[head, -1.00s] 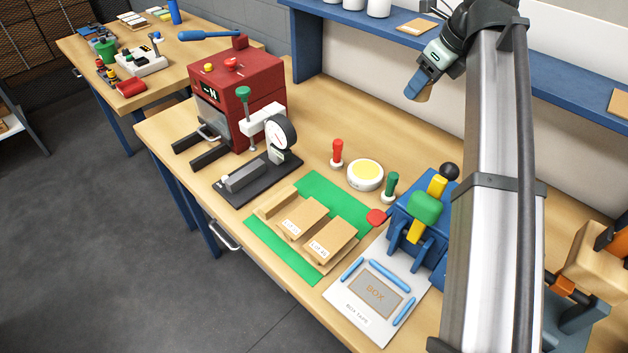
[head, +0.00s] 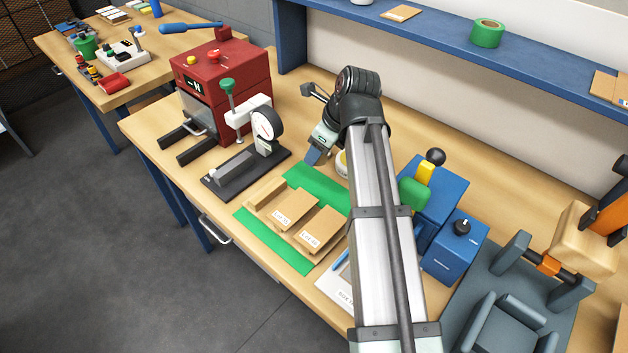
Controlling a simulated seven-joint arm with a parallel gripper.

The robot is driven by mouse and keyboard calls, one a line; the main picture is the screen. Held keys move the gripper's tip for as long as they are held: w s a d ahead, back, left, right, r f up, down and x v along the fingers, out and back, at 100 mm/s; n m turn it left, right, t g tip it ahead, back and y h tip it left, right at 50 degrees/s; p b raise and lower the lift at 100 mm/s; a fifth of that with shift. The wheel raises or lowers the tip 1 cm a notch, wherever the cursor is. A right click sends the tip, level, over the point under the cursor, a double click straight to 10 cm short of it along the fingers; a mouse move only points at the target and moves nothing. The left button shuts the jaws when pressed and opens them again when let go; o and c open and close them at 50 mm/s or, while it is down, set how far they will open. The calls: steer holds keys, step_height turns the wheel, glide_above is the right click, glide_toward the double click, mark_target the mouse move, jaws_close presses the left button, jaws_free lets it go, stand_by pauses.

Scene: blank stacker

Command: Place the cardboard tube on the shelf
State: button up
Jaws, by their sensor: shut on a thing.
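My gripper (head: 319,153), with blue-grey fingers, points down just above the back end of the green mat. It is shut; the thing in it is mostly hidden by the fingers and is too small to make out here. A tan piece showed at the fingertips earlier, fitting the cardboard tube. The blue shelf (head: 430,40) runs along the back wall, behind and above my gripper to the right. No other cardboard tube is clearly visible.
On the shelf are a green tape roll (head: 487,33) and flat cardboard pieces (head: 401,13), with bare room between. Labelled cardboard boxes (head: 291,208) lie on the green mat (head: 262,238). A black gauge stand (head: 247,172), red machine (head: 222,90) and blue box (head: 454,248) stand nearby.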

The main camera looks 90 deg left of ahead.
mark_target(313, 180)
steer(key=shift+f, duration=3.8)
steer(key=shift+f, duration=0.15)
steer(key=o, duration=1)
steer(key=shift+r, duration=0.2)
steer(key=v, duration=0.2)
steer(key=s+v, duration=0.1)
steer(key=v, duration=0.2)
steer(key=a+v, duration=0.1)
steer(key=v, duration=0.1)
steer(key=shift+d+r, duration=0.1)
steer(key=shift+r, duration=0.55)
steer(key=shift+o, duration=0.5)
steer(key=shift+r, duration=1)
